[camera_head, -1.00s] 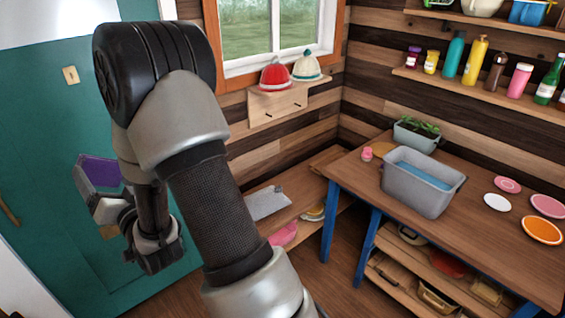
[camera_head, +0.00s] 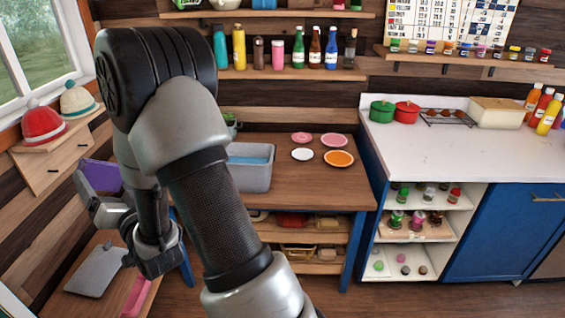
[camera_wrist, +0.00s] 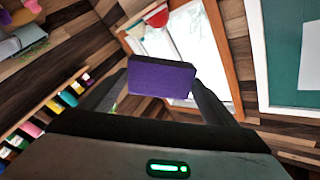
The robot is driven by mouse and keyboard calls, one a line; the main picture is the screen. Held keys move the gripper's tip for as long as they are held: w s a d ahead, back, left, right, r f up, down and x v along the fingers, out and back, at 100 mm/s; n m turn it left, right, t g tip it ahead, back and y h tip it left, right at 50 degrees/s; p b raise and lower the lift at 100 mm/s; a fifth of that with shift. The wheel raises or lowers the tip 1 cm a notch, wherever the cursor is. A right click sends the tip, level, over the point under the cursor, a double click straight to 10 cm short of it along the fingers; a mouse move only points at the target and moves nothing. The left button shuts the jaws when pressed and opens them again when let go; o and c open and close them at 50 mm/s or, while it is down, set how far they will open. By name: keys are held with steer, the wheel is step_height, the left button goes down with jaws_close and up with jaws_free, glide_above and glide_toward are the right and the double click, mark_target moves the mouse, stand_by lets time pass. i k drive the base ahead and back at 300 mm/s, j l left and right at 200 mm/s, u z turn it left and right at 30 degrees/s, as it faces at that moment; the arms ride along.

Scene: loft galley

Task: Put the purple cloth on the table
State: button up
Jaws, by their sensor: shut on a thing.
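The purple cloth (camera_head: 101,175) is a flat purple block held in my gripper (camera_head: 88,199) at the left of the head view. In the wrist view the cloth (camera_wrist: 162,79) sits between the two fingers, which are shut on it. The cloth is held up in the air, apart from any surface. The wooden table (camera_head: 305,187) with blue legs stands right of my arm. My arm hides the table's left part in the head view.
On the table are a grey basin (camera_head: 250,172), an orange plate (camera_head: 339,158), a white plate (camera_head: 302,154) and pink plates (camera_head: 333,140). The tabletop's front right is bare. A white counter (camera_head: 450,150) adjoins on the right. A low wooden bench (camera_head: 100,265) is below my gripper.

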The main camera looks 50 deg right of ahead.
mark_target(304, 185)
steer(key=l+z, duration=0.15)
steer(key=z, duration=0.25)
steer(key=i+z, duration=0.15)
steer(key=z, duration=0.3)
steer(key=i+l+z, duration=0.1)
steer(key=z, duration=0.3)
